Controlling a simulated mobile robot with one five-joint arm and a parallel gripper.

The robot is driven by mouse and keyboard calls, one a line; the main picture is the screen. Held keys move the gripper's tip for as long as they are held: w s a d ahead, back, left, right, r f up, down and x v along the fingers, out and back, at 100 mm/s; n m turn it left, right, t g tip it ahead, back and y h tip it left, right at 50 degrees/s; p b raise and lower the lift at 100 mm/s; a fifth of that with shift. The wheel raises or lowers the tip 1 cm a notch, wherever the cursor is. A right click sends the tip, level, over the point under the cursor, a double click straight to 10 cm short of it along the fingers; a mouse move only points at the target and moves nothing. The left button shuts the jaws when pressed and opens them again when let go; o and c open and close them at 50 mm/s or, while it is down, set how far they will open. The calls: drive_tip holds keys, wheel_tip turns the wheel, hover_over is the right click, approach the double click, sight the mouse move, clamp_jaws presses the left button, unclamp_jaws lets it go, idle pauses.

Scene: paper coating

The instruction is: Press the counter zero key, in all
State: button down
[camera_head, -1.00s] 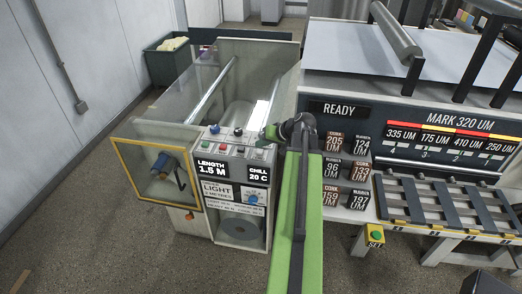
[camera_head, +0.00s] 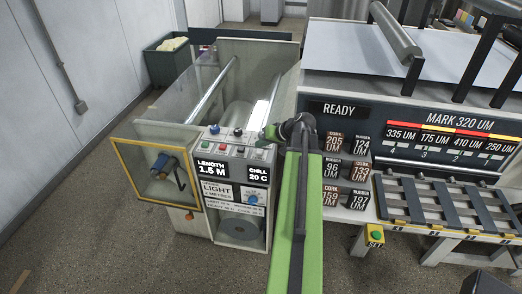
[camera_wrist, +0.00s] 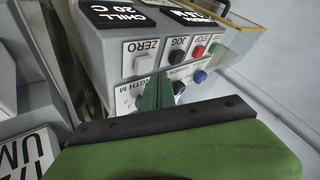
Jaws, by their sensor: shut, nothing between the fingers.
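The counter zero key, a pale button (camera_wrist: 143,64) under the ZERO label, is on the grey control panel in the wrist view. My gripper (camera_wrist: 161,76) is shut and empty. Its green fingertips are in front of the panel, just beside the zero key in the picture and near the JOG button (camera_wrist: 176,57). I cannot tell whether they touch anything. In the head view my gripper (camera_head: 269,132) is at the right end of the panel (camera_head: 232,138).
A red STOP button (camera_wrist: 198,51), a blue button (camera_wrist: 200,76) and a black button (camera_wrist: 178,87) are close by. A yellow-framed clear guard (camera_head: 156,172) is at the panel's left. The roller rack machine (camera_head: 440,150) is to the right of my arm.

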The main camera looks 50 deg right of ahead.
sight(262, 151)
drive_tip(key=shift+s+f+b, duration=0.1)
drive_tip(key=shift+f+b, duration=0.35)
drive_tip(key=shift+f+b, duration=0.4)
drive_tip(key=shift+b, duration=0.05)
idle(0.7)
drive_tip(key=shift+r, duration=0.1)
drive_tip(key=shift+r+p, duration=0.75)
drive_tip(key=shift+p, duration=0.15)
drive_tip(key=shift+r, duration=0.1)
wheel_tip(262, 151, up, 5)
drive_tip(key=p, duration=0.5)
idle(0.5)
